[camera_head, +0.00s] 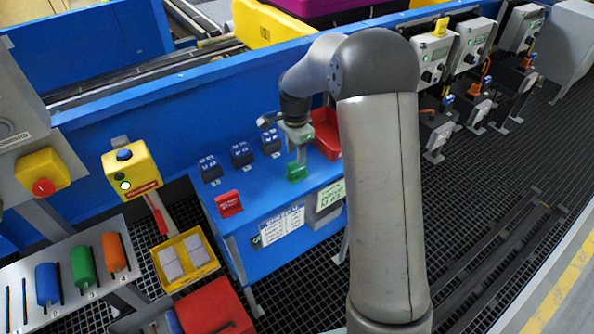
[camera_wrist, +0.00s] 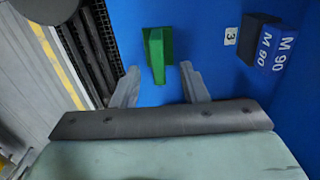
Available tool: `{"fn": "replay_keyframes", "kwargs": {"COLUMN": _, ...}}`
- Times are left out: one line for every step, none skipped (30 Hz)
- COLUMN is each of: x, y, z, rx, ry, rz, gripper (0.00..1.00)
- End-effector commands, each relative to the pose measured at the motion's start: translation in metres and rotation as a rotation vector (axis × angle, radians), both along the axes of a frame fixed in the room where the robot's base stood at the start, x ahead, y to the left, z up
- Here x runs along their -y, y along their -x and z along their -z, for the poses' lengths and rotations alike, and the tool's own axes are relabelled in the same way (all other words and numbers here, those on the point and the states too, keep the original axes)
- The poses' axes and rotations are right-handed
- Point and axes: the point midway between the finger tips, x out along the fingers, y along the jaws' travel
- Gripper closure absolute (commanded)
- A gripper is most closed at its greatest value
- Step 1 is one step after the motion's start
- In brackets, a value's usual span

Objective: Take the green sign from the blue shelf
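The green sign (camera_head: 296,172) stands on the blue shelf (camera_head: 265,188), near its front edge, to the right of a red sign. In the wrist view the green sign (camera_wrist: 157,52) stands upright just beyond the fingertips, between their lines. My gripper (camera_head: 299,150) is above and close to the sign in the head view. In the wrist view my gripper (camera_wrist: 160,76) is open, with one finger on each side and nothing between them. The fingers look apart from the sign.
A red sign (camera_head: 228,203) stands at the shelf's left front. Dark blue blocks (camera_head: 240,153) line the shelf's back; one marked M 90 (camera_wrist: 270,45) shows in the wrist view. A red bin (camera_head: 326,134) sits at the right end. A yellow box (camera_head: 186,262) is at lower left.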

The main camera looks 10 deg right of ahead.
Motion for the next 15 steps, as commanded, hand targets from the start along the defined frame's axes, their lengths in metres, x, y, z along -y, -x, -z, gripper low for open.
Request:
{"fn": "replay_keyframes", "kwargs": {"x": 0.0, "y": 0.0, "z": 0.005, "rx": 0.0, "ry": 0.0, "rz": 0.0, "gripper": 0.6}}
{"fn": "replay_keyframes", "kwargs": {"x": 0.0, "y": 0.0, "z": 0.007, "rx": 0.0, "ry": 0.0, "rz": 0.001, "gripper": 0.6}}
{"fn": "replay_keyframes", "kwargs": {"x": 0.0, "y": 0.0, "z": 0.01, "rx": 0.0, "ry": 0.0, "rz": 0.0, "gripper": 0.6}}
{"fn": "replay_keyframes", "kwargs": {"x": 0.0, "y": 0.0, "z": 0.011, "rx": 0.0, "ry": 0.0, "rz": 0.0, "gripper": 0.6}}
{"fn": "replay_keyframes", "kwargs": {"x": 0.0, "y": 0.0, "z": 0.013, "rx": 0.001, "ry": 0.0, "rz": 0.0, "gripper": 0.6}}
{"fn": "replay_keyframes", "kwargs": {"x": 0.0, "y": 0.0, "z": 0.015, "rx": 0.001, "ry": -0.001, "rz": 0.0, "gripper": 0.6}}
{"fn": "replay_keyframes", "kwargs": {"x": 0.001, "y": 0.0, "z": 0.017, "rx": 0.001, "ry": -0.001, "rz": 0.001, "gripper": 0.6}}
{"fn": "replay_keyframes", "kwargs": {"x": 0.001, "y": 0.001, "z": 0.02, "rx": -0.001, "ry": -0.002, "rz": 0.0, "gripper": 0.6}}
{"fn": "replay_keyframes", "kwargs": {"x": 0.002, "y": 0.001, "z": 0.026, "rx": -0.003, "ry": -0.001, "rz": 0.0, "gripper": 0.6}}
{"fn": "replay_keyframes", "kwargs": {"x": 0.002, "y": 0.002, "z": 0.031, "rx": -0.003, "ry": -0.001, "rz": -0.001, "gripper": 0.6}}
{"fn": "replay_keyframes", "kwargs": {"x": 0.003, "y": 0.002, "z": 0.036, "rx": -0.003, "ry": -0.001, "rz": -0.001, "gripper": 0.6}}
{"fn": "replay_keyframes", "kwargs": {"x": 0.004, "y": 0.002, "z": 0.042, "rx": -0.003, "ry": -0.001, "rz": 0.0, "gripper": 0.6}}
{"fn": "replay_keyframes", "kwargs": {"x": 0.004, "y": 0.002, "z": 0.047, "rx": -0.003, "ry": -0.002, "rz": 0.0, "gripper": 0.6}}
{"fn": "replay_keyframes", "kwargs": {"x": 0.004, "y": 0.002, "z": 0.051, "rx": -0.003, "ry": -0.001, "rz": 0.0, "gripper": 0.6}}
{"fn": "replay_keyframes", "kwargs": {"x": 0.004, "y": 0.001, "z": 0.055, "rx": 0.0, "ry": -0.001, "rz": 0.0, "gripper": 0.6}}
